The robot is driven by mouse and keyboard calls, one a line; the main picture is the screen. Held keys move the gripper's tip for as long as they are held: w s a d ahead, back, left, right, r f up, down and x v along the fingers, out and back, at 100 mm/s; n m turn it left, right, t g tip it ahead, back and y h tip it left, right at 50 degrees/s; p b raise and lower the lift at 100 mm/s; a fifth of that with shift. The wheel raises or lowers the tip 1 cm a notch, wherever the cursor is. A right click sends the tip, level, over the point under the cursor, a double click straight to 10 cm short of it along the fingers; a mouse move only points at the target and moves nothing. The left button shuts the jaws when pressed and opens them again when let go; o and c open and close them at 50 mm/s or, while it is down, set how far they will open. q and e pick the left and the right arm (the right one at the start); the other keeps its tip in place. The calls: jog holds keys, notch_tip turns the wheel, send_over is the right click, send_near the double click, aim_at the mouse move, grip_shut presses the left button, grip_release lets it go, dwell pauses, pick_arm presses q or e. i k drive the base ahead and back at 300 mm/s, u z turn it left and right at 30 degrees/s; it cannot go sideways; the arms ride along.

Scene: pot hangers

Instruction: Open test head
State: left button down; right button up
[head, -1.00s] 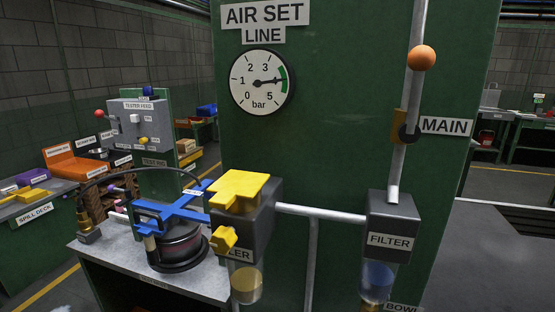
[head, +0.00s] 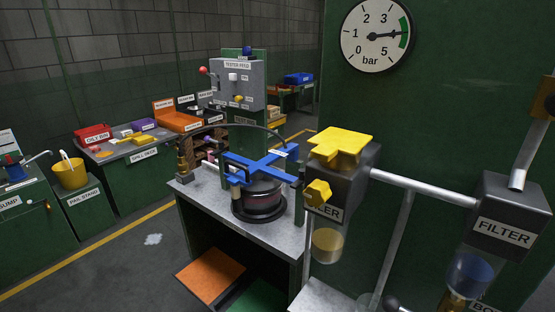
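A brass fitting (head: 183,165) stands at the bench's left end. Neither of my grippers shows.
A yellow-topped grey block (head: 342,160) with a clear bowl stands just right of the bench. A pipe joins it to the FILTER block (head: 508,215). The TESTER FEED panel (head: 238,83) stands behind. Open floor (head: 110,255) lies left of the bench.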

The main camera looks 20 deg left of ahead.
aim_at(254, 178)
jog(key=k, duration=1.35)
jog(key=u, duration=0.75)
jog(key=i, duration=1.55)
jog(key=z, duration=0.55)
